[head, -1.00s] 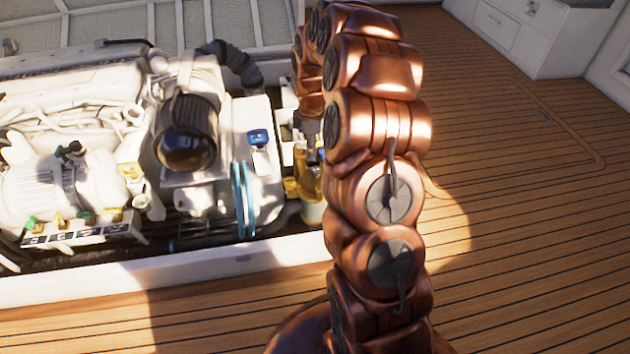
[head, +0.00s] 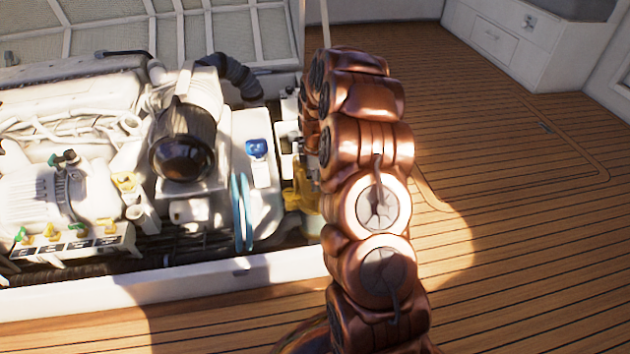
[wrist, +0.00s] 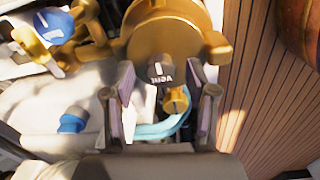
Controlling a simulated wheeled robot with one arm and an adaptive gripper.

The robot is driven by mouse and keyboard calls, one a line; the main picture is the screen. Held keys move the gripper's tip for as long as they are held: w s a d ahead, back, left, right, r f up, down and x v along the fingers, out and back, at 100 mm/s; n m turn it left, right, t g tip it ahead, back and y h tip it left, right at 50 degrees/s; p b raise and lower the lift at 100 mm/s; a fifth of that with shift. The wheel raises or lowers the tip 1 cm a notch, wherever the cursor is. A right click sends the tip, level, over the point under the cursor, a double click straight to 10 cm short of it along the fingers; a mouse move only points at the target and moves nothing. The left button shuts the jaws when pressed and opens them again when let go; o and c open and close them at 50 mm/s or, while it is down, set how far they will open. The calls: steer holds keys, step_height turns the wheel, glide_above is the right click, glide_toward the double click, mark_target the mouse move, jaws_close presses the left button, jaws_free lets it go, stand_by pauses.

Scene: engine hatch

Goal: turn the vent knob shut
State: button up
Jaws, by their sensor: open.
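The vent knob (wrist: 161,71) is a small dark grey cap with the word VENT and a pale mark. In the wrist view it sits at the front of a gold-coloured housing (wrist: 165,38). My gripper (wrist: 161,82) is open, with one finger to the left of the knob and one to the right. Gaps show between the fingers and the knob, and I cannot tell how deep the fingers reach. In the head view the gold housing (head: 301,196) shows beside my arm, which hides the knob and gripper.
A blue knob (wrist: 53,26) on a gold fitting is at upper left in the wrist view. A blue cap (wrist: 73,120) sits lower left. A light blue belt (wrist: 165,130) runs below the vent knob. Wooden deck (head: 520,220) is open at right.

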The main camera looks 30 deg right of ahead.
steer(key=shift+c, duration=0.4)
jaws_close()
